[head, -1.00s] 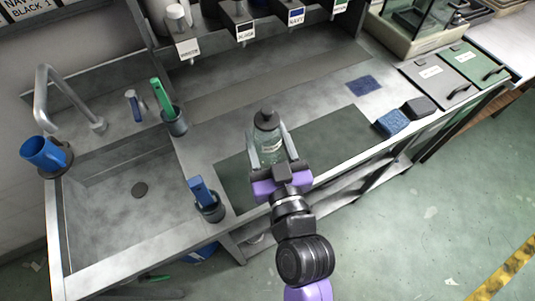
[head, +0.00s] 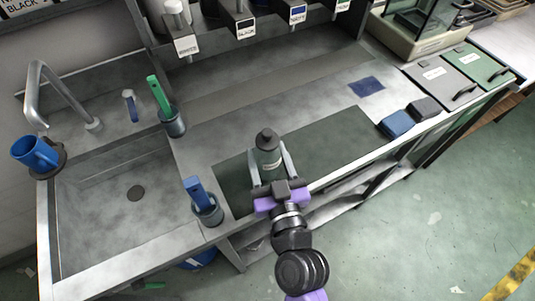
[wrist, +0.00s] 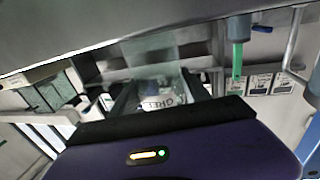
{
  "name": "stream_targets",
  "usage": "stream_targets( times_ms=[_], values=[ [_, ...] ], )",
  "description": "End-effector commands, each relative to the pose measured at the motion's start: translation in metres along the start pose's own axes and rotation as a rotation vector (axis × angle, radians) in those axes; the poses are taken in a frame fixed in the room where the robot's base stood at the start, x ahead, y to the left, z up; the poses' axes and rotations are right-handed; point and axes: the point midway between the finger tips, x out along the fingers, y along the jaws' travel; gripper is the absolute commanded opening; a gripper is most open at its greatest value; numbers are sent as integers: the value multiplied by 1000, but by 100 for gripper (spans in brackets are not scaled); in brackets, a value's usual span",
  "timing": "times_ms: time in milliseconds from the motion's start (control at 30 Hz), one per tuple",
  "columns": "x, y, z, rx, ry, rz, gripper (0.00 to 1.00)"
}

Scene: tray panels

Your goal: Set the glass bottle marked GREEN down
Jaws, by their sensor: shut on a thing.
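The glass bottle (head: 268,158) is clear greenish with a black cap and a white label. It looks upright over the dark green mat (head: 345,140) on the counter; I cannot tell whether its base touches the mat. My gripper (head: 268,149) is shut on the bottle, with one grey finger on each side.
The sink (head: 110,215) is left of the mat. A cup with a blue-handled tool (head: 207,207) stands near the mat's left front corner. A blue block (head: 396,124) and a dark block (head: 424,108) sit at the right. The mat right of the bottle is clear.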

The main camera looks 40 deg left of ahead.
Motion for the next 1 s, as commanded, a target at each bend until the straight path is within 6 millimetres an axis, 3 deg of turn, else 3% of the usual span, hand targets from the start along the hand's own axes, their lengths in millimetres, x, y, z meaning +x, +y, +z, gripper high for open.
stream_targets(
  times_ms=[33, 67, 167, 600, 1000],
  values=[
    [0, 0, 2, 0, 2, 1, 0],
    [0, 0, 2, 0, 1, 0, 59],
    [0, 0, 1, 0, 0, 0, 76],
    [-1, 0, -4, 0, -1, -1, 76],
    [-79, 0, 3, -1, -2, 1, 76]
  ],
)
